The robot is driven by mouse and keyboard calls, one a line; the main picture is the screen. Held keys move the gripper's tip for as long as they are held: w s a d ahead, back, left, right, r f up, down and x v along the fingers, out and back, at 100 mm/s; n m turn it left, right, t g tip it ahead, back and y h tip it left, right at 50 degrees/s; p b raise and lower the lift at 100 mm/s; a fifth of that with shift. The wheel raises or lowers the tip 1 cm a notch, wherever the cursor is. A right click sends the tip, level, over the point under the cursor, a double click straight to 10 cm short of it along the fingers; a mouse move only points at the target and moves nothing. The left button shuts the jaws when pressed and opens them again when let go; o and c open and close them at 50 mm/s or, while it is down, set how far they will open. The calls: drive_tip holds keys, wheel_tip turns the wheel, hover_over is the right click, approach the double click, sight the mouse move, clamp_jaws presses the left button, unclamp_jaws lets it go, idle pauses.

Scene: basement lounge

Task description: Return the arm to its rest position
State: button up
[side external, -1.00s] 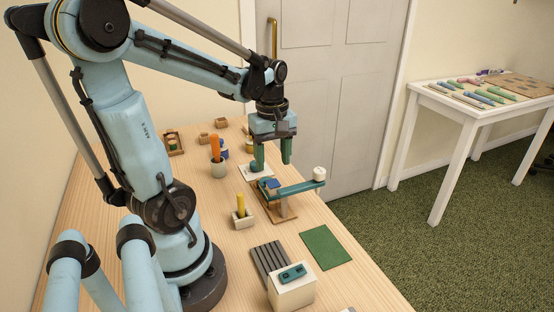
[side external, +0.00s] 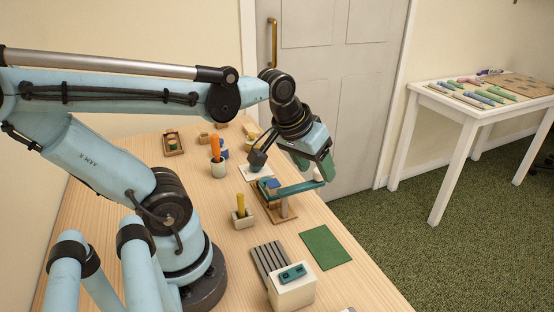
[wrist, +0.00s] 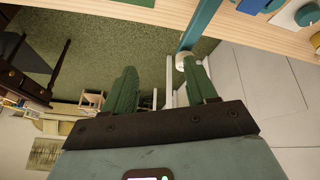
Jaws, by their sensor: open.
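My gripper (side external: 326,170) is over the table's far right side, tilted outward, with its green fingers just above the raised end of a teal beam (side external: 292,189). In the wrist view my gripper (wrist: 158,72) is open, its two green fingers well apart with nothing held between them. A white cylinder (wrist: 182,60) at the beam's end shows close beside the right finger; I cannot tell if they touch. In the side view the white cylinder (side external: 318,174) is partly hidden by the fingers. A blue block (side external: 270,183) sits at the beam's other end.
The wooden table (side external: 200,195) holds a cup with an orange stick (side external: 215,150), a holder with a yellow stick (side external: 241,207), a green mat (side external: 325,246), a grey ribbed pad (side external: 268,258) and a white box (side external: 292,290). A door (side external: 340,90) stands behind.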

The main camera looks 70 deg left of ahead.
drive_tip(key=d+m+t, duration=0.1)
drive_tip(key=d+m, duration=0.3)
drive_tip(key=shift+w+f+m+t+h, duration=0.2)
drive_tip(key=shift+m+t+h, duration=0.1)
drive_tip(key=shift+t+h, duration=0.1)
